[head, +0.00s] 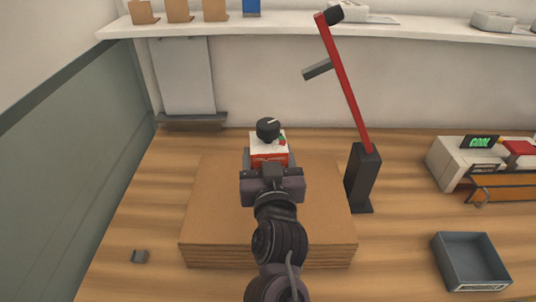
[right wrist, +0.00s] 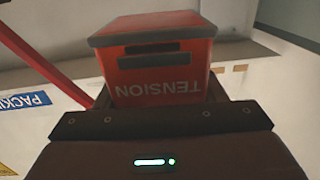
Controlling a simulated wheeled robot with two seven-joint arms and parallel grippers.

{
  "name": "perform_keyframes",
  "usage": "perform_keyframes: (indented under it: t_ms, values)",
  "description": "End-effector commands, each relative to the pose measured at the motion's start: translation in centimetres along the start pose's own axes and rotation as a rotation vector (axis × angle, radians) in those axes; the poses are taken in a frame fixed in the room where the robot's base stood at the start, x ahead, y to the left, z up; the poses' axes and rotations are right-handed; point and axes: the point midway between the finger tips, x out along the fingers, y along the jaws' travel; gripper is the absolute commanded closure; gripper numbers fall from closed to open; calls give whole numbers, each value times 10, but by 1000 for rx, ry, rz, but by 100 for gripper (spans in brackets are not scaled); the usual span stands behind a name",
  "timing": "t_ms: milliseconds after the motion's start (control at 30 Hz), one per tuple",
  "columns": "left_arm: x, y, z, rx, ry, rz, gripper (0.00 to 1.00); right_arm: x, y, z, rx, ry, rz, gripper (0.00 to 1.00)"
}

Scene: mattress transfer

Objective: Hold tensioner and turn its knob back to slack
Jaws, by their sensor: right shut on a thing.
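The tensioner (head: 268,158) is a small red and white box with a black knob (head: 267,129) on top, carrying a pale pointer mark. It stands upright over the far part of the cardboard stack (head: 215,220); I cannot tell whether it rests on it. My right gripper (head: 270,166) is shut on the tensioner from the near side. In the right wrist view the tensioner (right wrist: 160,75) shows as a red box with upside-down "TENSION" lettering between the fingers; the knob is out of sight there. My left gripper is not in view.
A red lever arm on a dark post (head: 363,180) stands right of the stack. A grey tray (head: 470,262) and a beige machine with a "COOL" sign (head: 481,142) are at the right. A shelf (head: 330,33) runs along the back.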

Motion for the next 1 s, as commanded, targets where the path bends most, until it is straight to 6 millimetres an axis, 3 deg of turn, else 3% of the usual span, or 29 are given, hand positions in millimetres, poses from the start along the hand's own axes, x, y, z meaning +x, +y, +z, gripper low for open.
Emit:
perform_keyframes:
  t_ms: [1000]
  values:
    - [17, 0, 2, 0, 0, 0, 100, 0, 0, 26, 0, 6, -1, 85]
